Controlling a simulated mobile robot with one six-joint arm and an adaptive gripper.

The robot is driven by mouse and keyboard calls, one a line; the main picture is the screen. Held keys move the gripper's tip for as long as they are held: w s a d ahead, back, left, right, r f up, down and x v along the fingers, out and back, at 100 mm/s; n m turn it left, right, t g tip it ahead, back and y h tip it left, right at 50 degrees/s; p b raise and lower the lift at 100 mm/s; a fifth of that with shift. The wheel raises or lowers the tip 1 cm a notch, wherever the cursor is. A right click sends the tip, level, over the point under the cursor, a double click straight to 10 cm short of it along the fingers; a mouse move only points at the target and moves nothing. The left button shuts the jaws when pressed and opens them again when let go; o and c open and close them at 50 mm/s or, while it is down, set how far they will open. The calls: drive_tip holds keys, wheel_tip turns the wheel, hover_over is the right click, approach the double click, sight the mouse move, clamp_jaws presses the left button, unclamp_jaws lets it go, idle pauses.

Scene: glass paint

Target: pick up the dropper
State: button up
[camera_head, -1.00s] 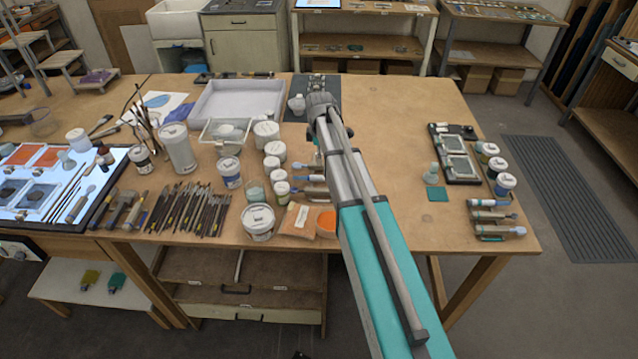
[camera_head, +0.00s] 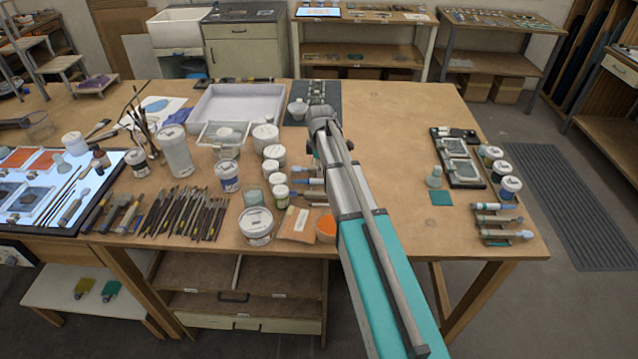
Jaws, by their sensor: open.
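I cannot tell for sure which thing is the dropper. A small pale bottle with a narrow top (camera_head: 433,178) stands upright on the right part of the table. Slim tools with pale blue ends lie on small rests at the table's front right corner, the upper one (camera_head: 497,207) and the lower one (camera_head: 505,235). Similar blue-ended tools (camera_head: 306,182) lie left of my arm, partly hidden by it. My gripper (camera_head: 315,147) is at the far end of my arm above the middle of the table. It is mostly hidden behind the wrist, open, with nothing visibly held.
Jars (camera_head: 274,170) and a tub (camera_head: 256,226) crowd the table left of my arm. Brushes (camera_head: 188,212) and a grey tray (camera_head: 236,110) lie farther left. A dark tray (camera_head: 465,180) and white-lidded jars (camera_head: 510,186) stand at right. The wooden table (camera_head: 395,135) is clear between.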

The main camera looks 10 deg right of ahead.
sight(319, 179)
drive_tip(key=shift+f, duration=0.1)
drive_tip(key=shift+s+a+f+b, duration=0.1)
drive_tip(key=shift+s+f+b, duration=0.05)
drive_tip(key=shift+f+b, duration=2.45)
drive_tip(key=shift+r, duration=0.1)
clamp_jaws()
